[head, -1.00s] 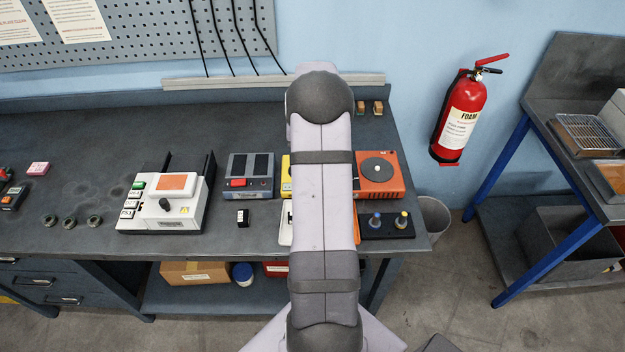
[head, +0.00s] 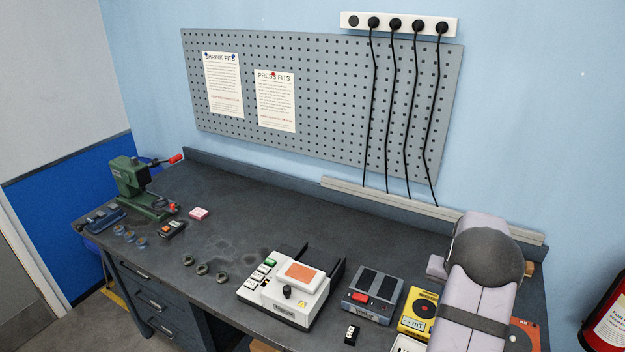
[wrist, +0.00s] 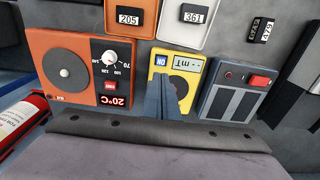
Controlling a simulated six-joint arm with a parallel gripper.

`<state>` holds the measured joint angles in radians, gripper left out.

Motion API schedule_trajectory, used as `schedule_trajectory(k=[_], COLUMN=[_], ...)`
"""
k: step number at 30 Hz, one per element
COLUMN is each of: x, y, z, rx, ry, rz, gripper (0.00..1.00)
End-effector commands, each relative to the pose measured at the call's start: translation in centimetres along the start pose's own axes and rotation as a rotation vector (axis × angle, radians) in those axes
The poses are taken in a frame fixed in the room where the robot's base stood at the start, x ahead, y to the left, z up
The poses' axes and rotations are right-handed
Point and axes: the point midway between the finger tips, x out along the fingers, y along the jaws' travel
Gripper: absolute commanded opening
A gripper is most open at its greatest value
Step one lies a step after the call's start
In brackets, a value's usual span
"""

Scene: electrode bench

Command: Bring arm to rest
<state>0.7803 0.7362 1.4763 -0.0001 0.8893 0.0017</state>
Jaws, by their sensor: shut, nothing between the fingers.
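My gripper (wrist: 162,88) shows in the wrist view as blue-grey fingers pressed together with nothing between them. The fingertips overlap the lower part of a yellow meter (wrist: 190,62) in that view; I cannot tell the height between them. In the head view my arm rises at the right edge of the bench (head: 215,230), with a dark rounded joint at its top, and my gripper is out of sight there. The arm hides part of an orange hot plate (head: 524,335), which the wrist view shows with a round plate and a 20°C display.
A grey box with a red switch (head: 372,295) and a white press-button unit (head: 285,309) stand left of the arm. A green press (head: 135,185) is at the far left. A fire extinguisher (head: 608,320) hangs right.

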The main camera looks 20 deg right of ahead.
Motion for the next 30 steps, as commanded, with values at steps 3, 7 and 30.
schedule_trajectory(k=[3, 7, 30], x=[2.3, 5.0, -4.2], y=[0.0, 0.0, -12.7], z=[3.1, 8.8, 33.0], rx=[-0.002, -0.005, -0.659], ry=[-0.059, -0.16, -0.084], rz=[0.0, 0.0, 0.003], gripper=[0.0, 0.0, 0.0])
